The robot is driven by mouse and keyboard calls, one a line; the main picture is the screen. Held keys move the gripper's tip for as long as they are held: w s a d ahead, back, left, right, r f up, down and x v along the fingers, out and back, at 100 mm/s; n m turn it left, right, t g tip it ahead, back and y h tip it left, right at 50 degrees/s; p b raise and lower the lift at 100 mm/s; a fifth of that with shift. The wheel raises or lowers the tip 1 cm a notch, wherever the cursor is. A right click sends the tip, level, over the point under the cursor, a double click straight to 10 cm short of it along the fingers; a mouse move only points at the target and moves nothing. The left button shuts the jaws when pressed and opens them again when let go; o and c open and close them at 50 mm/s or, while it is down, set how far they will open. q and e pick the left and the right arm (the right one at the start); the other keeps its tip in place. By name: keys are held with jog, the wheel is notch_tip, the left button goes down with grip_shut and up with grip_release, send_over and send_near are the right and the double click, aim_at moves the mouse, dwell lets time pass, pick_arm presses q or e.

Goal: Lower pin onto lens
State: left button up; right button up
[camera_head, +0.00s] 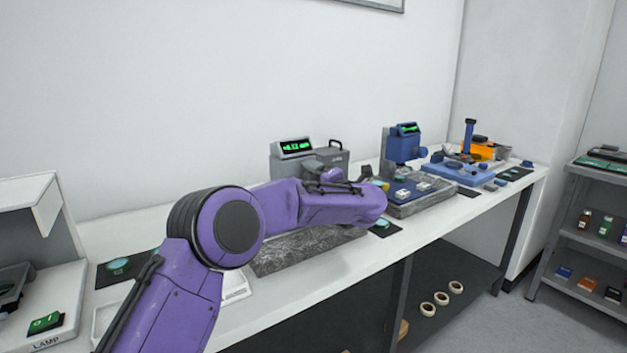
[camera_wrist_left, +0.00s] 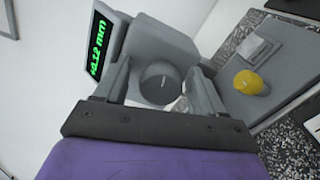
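The grey gauge (camera_head: 335,160) stands on the bench behind my left arm, with a lit green display (camera_head: 293,147). The left wrist view shows this display (camera_wrist_left: 99,47) reading about +0.12 mm. My left gripper (camera_wrist_left: 160,72) is open, its fingers on either side of a dark round knob (camera_wrist_left: 158,84) on the gauge, with gaps visible beside the knob. In the head view my purple forearm hides most of this gripper. I cannot make out the pin or a lens under it. My right gripper is out of view.
A grey speckled stone slab (camera_head: 300,250) lies under my forearm. Teal discs rest on dark mats to the left (camera_head: 118,265) and right (camera_head: 381,224). A yellow knob (camera_wrist_left: 250,83) sits beside the gauge. A blue instrument (camera_head: 402,146) stands farther right.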

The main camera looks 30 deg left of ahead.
pick_arm(q)
jog(key=b+v, duration=0.1)
jog(key=v, duration=0.9)
jog(key=shift+d+b, duration=0.3)
jog(key=shift+f, duration=0.1)
